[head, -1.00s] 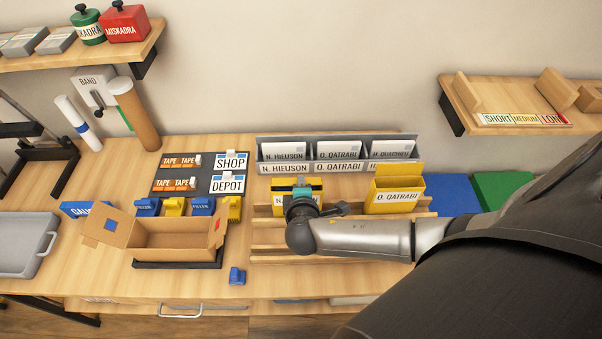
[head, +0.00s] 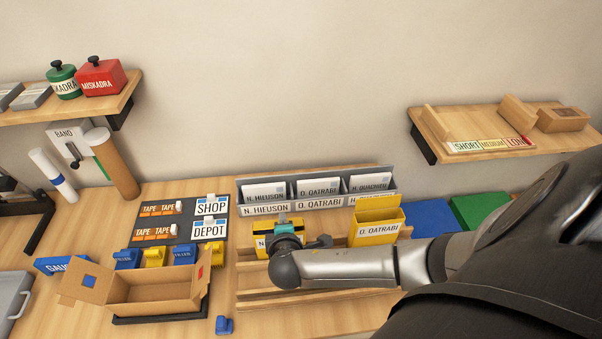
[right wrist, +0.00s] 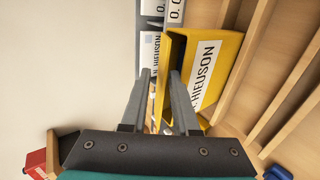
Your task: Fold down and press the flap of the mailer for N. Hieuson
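The yellow mailer for N. Hieuson (head: 262,253) stands in the wooden rack (head: 243,280), partly hidden by my right gripper (head: 284,220). In the right wrist view the mailer (right wrist: 222,50) shows its white label, reading "HIEUSON". Its thin yellow flap (right wrist: 163,80) stands up from the mouth. My right gripper (right wrist: 161,74) has its two fingers apart, one on each side of the flap's edge, with a gap showing between them. Whether a finger touches the flap is unclear. My left gripper is not in view.
Another yellow mailer, for O. Qatrabi (head: 377,230), stands open to the right in the rack. Behind is a grey sorter (head: 330,203) with white envelopes. An open cardboard box (head: 150,290) lies left. Blue (head: 432,217) and green (head: 480,210) pads lie right.

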